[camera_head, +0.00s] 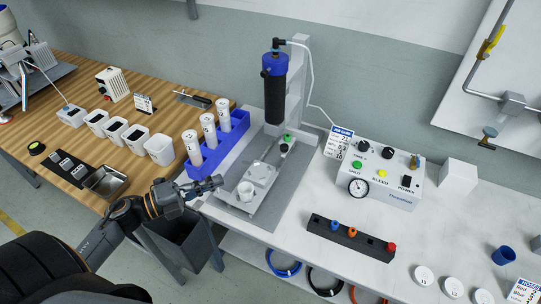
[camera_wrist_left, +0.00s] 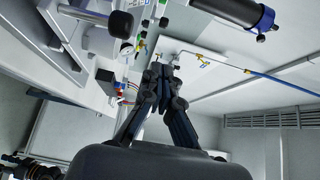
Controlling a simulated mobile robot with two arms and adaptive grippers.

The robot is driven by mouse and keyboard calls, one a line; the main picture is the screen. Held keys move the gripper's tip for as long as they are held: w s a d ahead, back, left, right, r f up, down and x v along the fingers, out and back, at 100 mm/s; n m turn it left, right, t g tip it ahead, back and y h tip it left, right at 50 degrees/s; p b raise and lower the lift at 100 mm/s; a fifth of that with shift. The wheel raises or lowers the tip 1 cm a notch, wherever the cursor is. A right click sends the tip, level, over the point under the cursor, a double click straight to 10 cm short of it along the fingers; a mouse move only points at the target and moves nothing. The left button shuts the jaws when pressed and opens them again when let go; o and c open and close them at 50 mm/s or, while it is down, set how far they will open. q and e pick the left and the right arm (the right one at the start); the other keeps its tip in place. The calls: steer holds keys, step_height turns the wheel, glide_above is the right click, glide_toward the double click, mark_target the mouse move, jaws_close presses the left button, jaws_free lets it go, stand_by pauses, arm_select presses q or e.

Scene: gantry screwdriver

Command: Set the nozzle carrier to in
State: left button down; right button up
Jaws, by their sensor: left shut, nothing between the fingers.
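A green-topped part (camera_head: 287,140) is behind, below the barrel. My left gripper (camera_head: 219,182) is shut and empty, just left of the cup and apart from it. Its closed fingers also show in the left wrist view (camera_wrist_left: 160,72). My right gripper is not in view.
A blue rack (camera_head: 229,139) with white bottles stands left of the stand, close to my left gripper. A control box (camera_head: 379,180) with gauge and buttons is on the right. A black block (camera_head: 350,238) with coloured pieces lies in front. A dark bin (camera_head: 184,245) is below the table edge.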

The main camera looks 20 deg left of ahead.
arm_select(q)
steer(key=p+x, duration=0.3)
steer(key=x, duration=1.7)
steer(key=shift+p, duration=0.4)
steer(key=a+b, duration=0.1)
steer(key=a, duration=0.3)
steer(key=shift+f+b, duration=0.15)
steer(key=shift+b, duration=0.15)
steer(key=shift+a, duration=0.5)
steer(key=shift+r, duration=0.2)
steer(key=shift+w+r, duration=0.1)
